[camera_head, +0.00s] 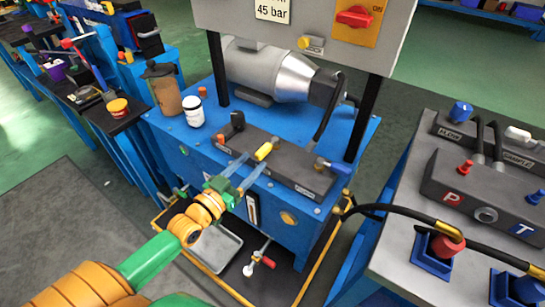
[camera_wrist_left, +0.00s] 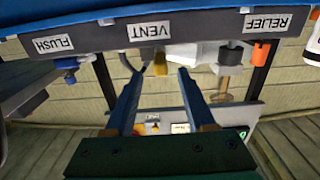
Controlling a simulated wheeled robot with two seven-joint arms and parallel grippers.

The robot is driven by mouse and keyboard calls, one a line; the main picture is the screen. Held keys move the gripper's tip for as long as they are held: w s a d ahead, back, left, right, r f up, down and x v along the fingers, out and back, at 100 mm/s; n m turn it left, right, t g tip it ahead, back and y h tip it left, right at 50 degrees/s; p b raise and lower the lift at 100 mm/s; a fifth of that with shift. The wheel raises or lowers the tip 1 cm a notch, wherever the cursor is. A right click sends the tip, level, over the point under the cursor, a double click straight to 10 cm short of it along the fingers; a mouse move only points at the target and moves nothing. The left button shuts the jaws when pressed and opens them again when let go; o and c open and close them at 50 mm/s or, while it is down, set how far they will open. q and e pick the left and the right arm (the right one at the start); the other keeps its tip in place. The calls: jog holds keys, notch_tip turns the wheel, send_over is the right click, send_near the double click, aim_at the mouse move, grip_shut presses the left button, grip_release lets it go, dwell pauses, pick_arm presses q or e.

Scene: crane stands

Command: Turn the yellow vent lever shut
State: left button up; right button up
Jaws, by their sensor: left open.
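In the left wrist view the yellow lever (camera_wrist_left: 161,66) shows below the VENT label (camera_wrist_left: 148,31), between my finger ends. My left gripper (camera_head: 254,162) is open, its two blue fingers reaching toward the lever from the front left. In the left wrist view the gripper (camera_wrist_left: 158,76) has a clear gap between its fingers. I cannot tell whether either finger touches the lever. My right gripper is in neither view.
On the same block are a black knob (camera_head: 237,120) to the left and a blue lever (camera_head: 340,168) to the right. A white jar (camera_head: 193,111) and a brown jug (camera_head: 163,91) stand on the unit. A black hose (camera_head: 400,211) crosses at the right.

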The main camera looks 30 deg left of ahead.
aim_at(257, 158)
pick_arm(q)
jog(key=w, duration=0.4)
jog(key=w+b, duration=0.1)
jog(key=shift+w+d, duration=0.35)
jog(key=shift+w, duration=0.05)
grip_shut()
dwell(1.0)
